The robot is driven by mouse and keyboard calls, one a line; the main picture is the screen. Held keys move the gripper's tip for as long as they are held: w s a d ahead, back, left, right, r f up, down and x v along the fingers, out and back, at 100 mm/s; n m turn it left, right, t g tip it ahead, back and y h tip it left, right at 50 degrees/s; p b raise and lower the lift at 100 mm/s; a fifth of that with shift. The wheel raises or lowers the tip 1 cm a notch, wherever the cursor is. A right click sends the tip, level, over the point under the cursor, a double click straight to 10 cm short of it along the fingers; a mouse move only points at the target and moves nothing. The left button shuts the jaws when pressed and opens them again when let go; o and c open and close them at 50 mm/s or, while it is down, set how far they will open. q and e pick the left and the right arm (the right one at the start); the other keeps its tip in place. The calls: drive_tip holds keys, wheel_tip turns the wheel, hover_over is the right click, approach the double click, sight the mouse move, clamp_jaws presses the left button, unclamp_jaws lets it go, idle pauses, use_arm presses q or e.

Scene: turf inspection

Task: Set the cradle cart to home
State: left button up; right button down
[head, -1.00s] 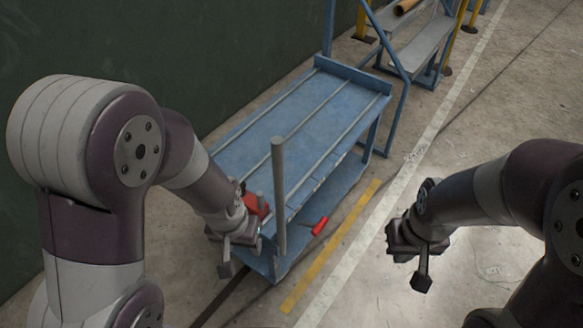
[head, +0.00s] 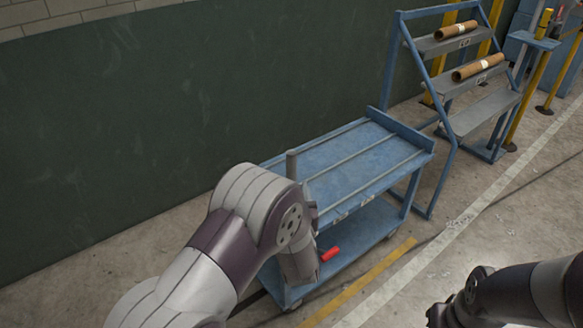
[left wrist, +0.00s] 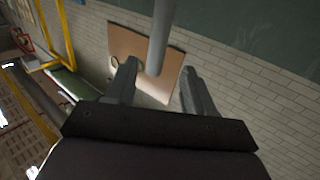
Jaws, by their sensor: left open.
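The cradle cart (head: 350,163) is a blue two-deck cart with thin rails along its top. It stands beside the green wall, right of centre in the head view. A grey upright post (head: 291,165) rises at its near end, and a red grip (head: 330,254) sticks out low at that end. My left forearm covers much of the near end and hides my left gripper in the head view. In the left wrist view my left gripper (left wrist: 159,68) is open, with a grey post (left wrist: 160,38) reaching between its fingertips; contact is unclear. My right gripper (head: 441,315) is partly in view at the bottom right.
A blue rack (head: 393,85) with brown tubes (head: 478,68) on its shelves stands just beyond the cart. Yellow posts (head: 532,95) stand farther right. A yellow floor stripe (head: 372,277) and a white line (head: 430,262) run beside the cart over open concrete.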

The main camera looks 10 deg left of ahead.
sight(292, 170)
use_arm(q)
drive_tip(key=p+x, duration=0.1)
drive_tip(key=x, duration=0.8)
drive_tip(key=shift+w+d, duration=0.1)
drive_tip(key=shift+w, duration=0.1)
drive_tip(key=shift+r, duration=0.1)
clamp_jaws()
